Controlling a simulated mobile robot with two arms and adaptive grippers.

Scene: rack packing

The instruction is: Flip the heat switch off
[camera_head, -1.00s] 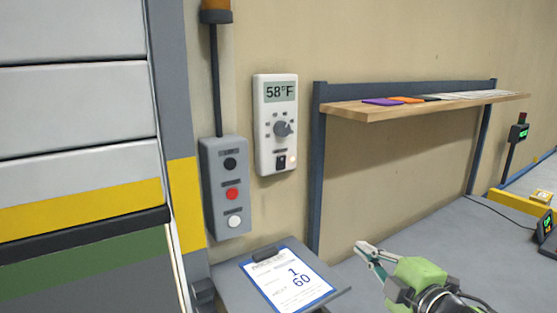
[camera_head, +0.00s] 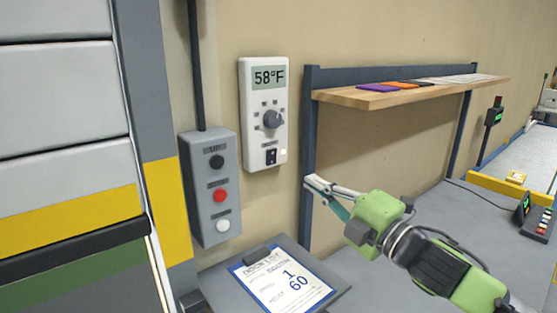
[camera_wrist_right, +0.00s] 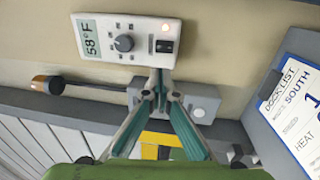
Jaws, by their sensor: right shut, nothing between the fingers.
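The white thermostat panel (camera_head: 263,100) hangs on the beige wall and its display reads 58°F. It has a grey dial (camera_head: 273,119) and, below it, a small black rocker switch (camera_head: 271,157) with a pale lit lamp (camera_head: 283,152) beside it. In the right wrist view the switch (camera_wrist_right: 165,46) and the glowing lamp (camera_wrist_right: 166,28) show just beyond the fingers. My right gripper (camera_head: 312,187) is shut and empty, to the right of and below the switch, apart from it. In the right wrist view its fingertips (camera_wrist_right: 161,88) point at the panel's lower end. My left gripper is out of view.
A grey button box (camera_head: 210,188) with black, red and white buttons is left of the panel. A clipboard (camera_head: 283,279) lies on a grey ledge below. A blue shelf post (camera_head: 309,150) and wooden shelf (camera_head: 400,94) stand to the right.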

